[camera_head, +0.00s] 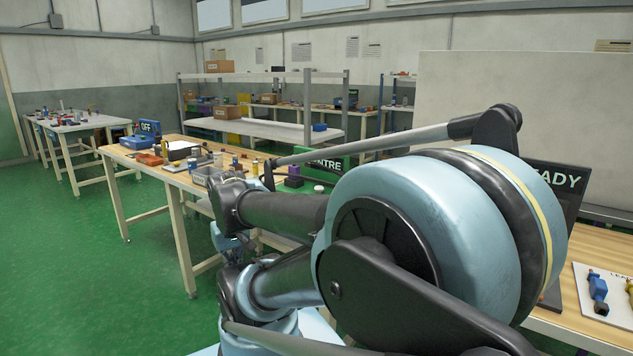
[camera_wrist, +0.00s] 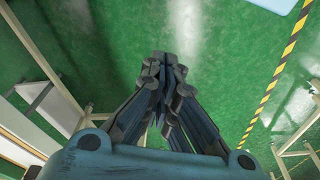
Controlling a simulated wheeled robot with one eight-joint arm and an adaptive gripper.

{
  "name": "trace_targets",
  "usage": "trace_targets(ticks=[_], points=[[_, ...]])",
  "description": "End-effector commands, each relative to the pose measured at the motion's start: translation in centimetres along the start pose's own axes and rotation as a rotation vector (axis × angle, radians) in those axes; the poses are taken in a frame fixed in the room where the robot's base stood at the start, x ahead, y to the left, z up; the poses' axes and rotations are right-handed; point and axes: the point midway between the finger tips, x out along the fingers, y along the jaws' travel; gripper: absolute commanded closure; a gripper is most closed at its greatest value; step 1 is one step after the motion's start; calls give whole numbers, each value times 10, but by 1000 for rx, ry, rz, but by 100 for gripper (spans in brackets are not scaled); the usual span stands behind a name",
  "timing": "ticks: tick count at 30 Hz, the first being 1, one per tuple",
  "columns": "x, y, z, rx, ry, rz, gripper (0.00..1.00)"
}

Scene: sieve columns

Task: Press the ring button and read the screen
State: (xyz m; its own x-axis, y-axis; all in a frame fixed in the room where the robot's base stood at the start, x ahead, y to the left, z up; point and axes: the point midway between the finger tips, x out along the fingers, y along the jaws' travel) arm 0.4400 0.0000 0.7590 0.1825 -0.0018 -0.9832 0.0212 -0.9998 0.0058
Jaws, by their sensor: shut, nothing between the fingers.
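A dark screen (camera_head: 565,190) at the right in the head view shows light letters ending in "EADY"; my arm hides its left part. A green panel (camera_head: 332,165) reads "...NTRE", partly behind my arm. A small dark blue panel (camera_head: 150,127) reads "OFF" on the far end of the bench. I cannot make out a ring button in either view. My gripper (camera_wrist: 164,64) is shut and empty in the wrist view, pointing down over the green floor, apart from any bench.
A wooden bench (camera_head: 150,160) with many small items runs behind my arm. A white board with a blue tool (camera_head: 598,290) lies on the bench at right. Another table (camera_head: 85,122) stands at far left. Yellow-black floor tape (camera_wrist: 268,90) crosses the wrist view. The left floor is clear.

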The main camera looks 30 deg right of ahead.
Motion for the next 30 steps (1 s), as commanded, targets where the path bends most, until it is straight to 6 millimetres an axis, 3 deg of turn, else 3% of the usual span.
trace_targets(ticks=[4, 8, 14, 23, 30], points=[[0, 0, 0, 1, 0, 0, 100], [-13, 3, 1, 52, 9, 3, 100], [-50, 21, -39, 338, -11, 19, 100], [-115, 83, -119, 964, -42, 61, 100], [-154, 153, -176, 1463, -57, 102, 100]])
